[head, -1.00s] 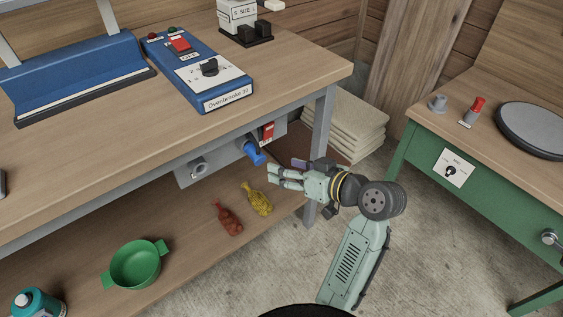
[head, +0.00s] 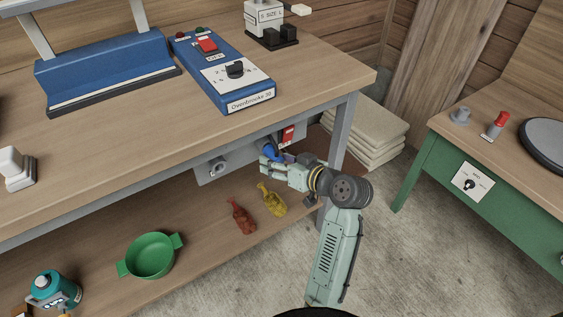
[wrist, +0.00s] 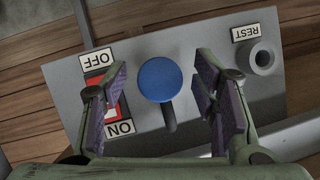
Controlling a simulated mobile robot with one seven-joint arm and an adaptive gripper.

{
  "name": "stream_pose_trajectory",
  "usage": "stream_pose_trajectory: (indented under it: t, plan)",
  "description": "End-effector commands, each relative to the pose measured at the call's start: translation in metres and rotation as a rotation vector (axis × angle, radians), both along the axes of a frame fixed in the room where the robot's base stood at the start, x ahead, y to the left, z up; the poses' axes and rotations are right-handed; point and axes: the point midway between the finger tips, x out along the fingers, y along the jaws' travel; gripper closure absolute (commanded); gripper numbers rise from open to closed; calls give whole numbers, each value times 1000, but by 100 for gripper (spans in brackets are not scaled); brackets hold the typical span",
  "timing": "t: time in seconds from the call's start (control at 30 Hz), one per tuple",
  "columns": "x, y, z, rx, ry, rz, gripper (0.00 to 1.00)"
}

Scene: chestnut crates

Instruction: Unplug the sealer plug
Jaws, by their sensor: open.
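The blue sealer plug (wrist: 160,80) sits on the grey panel (wrist: 225,108) under the bench, and a dark stub or cord shows just below it. In the head view the blue plug (head: 271,152) is partly hidden by my gripper (head: 272,168). In the wrist view my gripper (wrist: 162,100) is open, with one purple-padded finger on each side of the plug. Gaps show between the plug and both pads. The red switch (wrist: 108,92) with OFF and ON labels is behind the left finger. The grey REST socket (wrist: 262,58) is empty at the right.
The benchtop (head: 130,130) and its metal leg (head: 343,140) are close to my arm. The lower shelf (head: 205,225) holds a red bottle (head: 242,217), a yellow bottle (head: 271,200) and a green pot (head: 150,256). A green table (head: 500,165) stands at the right.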

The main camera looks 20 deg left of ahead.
Motion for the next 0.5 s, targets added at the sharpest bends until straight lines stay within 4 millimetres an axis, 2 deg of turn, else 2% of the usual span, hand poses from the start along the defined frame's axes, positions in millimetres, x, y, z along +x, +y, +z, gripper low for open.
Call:
stream_pose_trajectory:
  t: [0.07,0.5]
  plan:
    - [0,0,0,0,0,0,46]
    - [0,0,0,0,0,0,75]
